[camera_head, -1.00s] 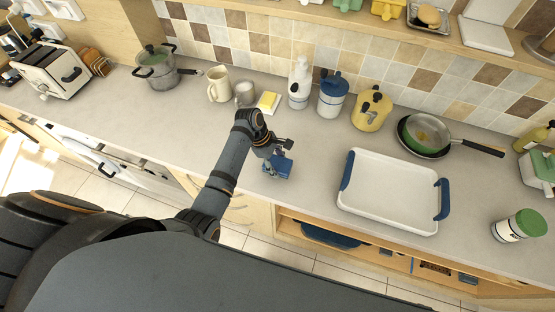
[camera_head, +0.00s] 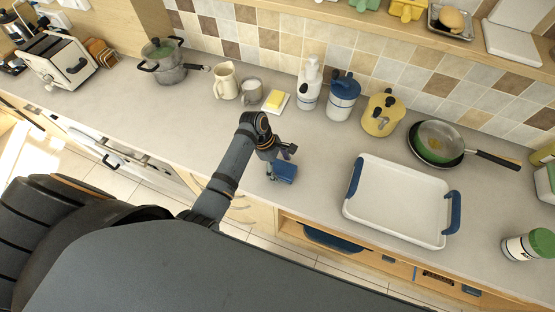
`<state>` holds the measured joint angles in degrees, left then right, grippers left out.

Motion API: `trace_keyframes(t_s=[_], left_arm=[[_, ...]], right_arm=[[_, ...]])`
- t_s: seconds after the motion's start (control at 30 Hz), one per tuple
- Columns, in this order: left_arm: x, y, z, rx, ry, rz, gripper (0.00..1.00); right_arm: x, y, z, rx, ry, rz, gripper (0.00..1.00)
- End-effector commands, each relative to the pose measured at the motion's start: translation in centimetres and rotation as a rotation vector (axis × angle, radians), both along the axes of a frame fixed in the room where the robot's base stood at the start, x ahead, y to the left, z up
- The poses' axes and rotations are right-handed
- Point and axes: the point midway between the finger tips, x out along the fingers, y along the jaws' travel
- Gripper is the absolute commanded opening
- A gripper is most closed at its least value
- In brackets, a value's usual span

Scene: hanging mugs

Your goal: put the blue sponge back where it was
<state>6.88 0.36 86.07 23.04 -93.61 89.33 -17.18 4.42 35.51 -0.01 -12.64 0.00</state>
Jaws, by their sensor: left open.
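The blue sponge (camera_head: 285,172) lies on the grey counter near its front edge, left of the white tray. My left gripper (camera_head: 280,162) is open right at the sponge, with its fingers pointing down beside it. The gripper partly hides the sponge, and I cannot tell whether a finger touches it. My right gripper is not in view.
The white tray (camera_head: 398,204) with blue handles stands to the right. The counter left of the gripper is clear.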

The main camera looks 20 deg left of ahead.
Motion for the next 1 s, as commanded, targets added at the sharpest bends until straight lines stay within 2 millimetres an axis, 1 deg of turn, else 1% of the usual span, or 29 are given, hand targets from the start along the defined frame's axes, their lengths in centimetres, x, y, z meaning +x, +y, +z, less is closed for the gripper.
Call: trace_keyframes(t_s=[0.03,0.13,0.3,0.43,0.5,0.6,1.0], left_arm=[[0.1,0.5,0.7,0.003,-0.006,-0.001,0.8],[0.2,1.5,2.9,0.005,-0.006,-0.002,0.8],[0.2,3.0,6.7,0.004,-0.006,-0.001,0.8],[0.2,3.7,8.7,0.003,-0.004,-0.001,0.8],[0.2,4.0,9.3,0.002,-0.002,0.0,0.8],[0.1,4.1,9.8,0.001,0.0,0.0,0.8],[0.1,4.1,9.8,0.001,0.0,0.0,0.8]], right_arm=[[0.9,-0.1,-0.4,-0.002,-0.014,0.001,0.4],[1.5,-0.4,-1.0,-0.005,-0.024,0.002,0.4],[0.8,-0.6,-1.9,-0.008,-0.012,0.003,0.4],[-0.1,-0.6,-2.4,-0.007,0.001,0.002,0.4],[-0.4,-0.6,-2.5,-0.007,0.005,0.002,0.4],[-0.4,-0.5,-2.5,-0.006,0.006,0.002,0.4],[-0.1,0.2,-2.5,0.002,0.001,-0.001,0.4]])
